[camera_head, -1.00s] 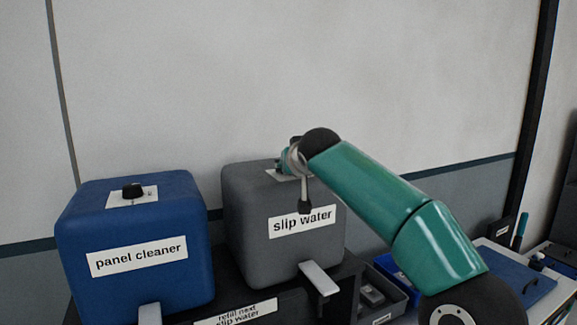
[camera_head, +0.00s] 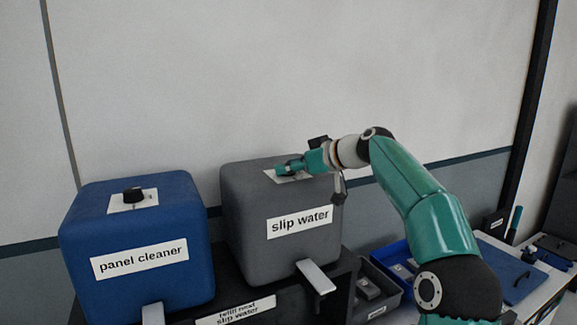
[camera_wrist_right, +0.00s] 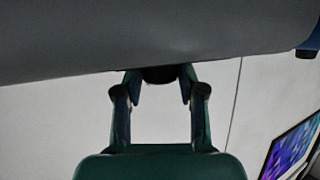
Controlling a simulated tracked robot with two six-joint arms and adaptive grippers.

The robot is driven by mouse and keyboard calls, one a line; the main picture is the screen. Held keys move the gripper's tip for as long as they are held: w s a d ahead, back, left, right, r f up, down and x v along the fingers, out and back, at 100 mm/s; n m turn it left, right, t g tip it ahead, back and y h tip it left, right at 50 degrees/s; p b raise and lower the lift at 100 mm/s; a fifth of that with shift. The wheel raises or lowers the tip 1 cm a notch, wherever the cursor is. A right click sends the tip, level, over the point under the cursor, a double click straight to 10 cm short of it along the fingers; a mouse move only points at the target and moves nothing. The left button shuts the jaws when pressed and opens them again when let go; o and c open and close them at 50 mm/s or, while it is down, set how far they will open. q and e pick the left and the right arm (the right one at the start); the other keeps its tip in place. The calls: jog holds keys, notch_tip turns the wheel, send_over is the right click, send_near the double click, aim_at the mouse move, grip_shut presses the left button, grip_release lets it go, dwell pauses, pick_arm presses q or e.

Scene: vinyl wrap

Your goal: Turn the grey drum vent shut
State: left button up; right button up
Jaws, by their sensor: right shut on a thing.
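The grey drum (camera_head: 243,215), labelled "slip water", stands on a dark stand in the head view. On its top is a white plate (camera_head: 290,179), and the vent there is mostly hidden by my right gripper (camera_head: 284,168). In the right wrist view the grey drum (camera_wrist_right: 90,50) fills the top, and my right gripper (camera_wrist_right: 161,76) has its two fingers on either side of a dark round vent knob (camera_wrist_right: 160,75). The gripper is shut on this knob. My left gripper is not in view.
The blue "panel cleaner" drum (camera_head: 120,235) with a black knob (camera_head: 133,194) stands to the left. Grey and blue bins (camera_head: 372,285) sit at the lower right of the grey drum. The wall behind is bare.

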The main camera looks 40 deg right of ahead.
jog(key=shift+f+n+y, duration=0.15)
jog(key=shift+n+y, duration=0.45)
jog(key=shift+y, duration=0.1)
jog(key=o, duration=1.1)
jog(key=shift+w+d, duration=0.1)
jog(key=v, duration=1.2)
